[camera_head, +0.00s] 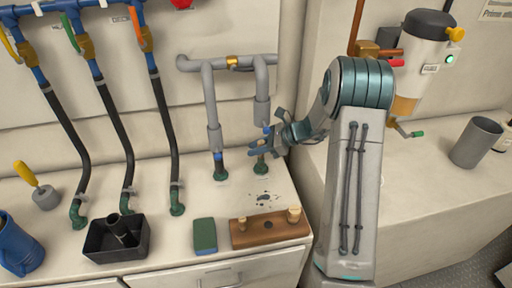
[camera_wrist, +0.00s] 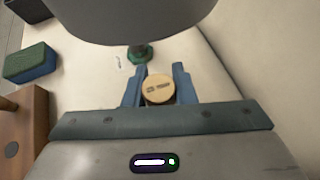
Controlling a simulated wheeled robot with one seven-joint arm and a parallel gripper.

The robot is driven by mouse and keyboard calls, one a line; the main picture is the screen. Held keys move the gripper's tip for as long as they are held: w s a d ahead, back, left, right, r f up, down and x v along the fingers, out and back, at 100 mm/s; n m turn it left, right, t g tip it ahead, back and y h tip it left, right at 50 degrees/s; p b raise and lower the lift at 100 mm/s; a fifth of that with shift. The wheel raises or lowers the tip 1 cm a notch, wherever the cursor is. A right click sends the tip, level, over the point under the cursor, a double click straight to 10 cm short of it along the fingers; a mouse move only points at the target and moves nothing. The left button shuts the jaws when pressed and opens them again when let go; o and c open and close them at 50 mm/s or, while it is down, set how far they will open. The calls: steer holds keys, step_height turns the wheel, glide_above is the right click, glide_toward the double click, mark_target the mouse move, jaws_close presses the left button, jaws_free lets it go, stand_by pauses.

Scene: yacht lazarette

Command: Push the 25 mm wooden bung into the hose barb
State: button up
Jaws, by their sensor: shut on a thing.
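The round wooden bung (camera_wrist: 158,90) sits between the two blue fingers of my gripper (camera_wrist: 159,88) in the wrist view, its marked top face towards the camera. In the head view my gripper (camera_head: 262,148) is at the back of the counter, below the open end of the right grey pipe.
A wooden block (camera_head: 268,232) with bungs, a green-blue sponge (camera_head: 205,236) and a black tray (camera_head: 100,245) lie in front. Grey pipes (camera_head: 209,95) hang close by.

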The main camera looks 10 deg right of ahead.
steer(key=shift+f, duration=0.45)
steer(key=o, duration=1)
steer(key=v, duration=1.4)
steer(key=shift+a+f, duration=0.1)
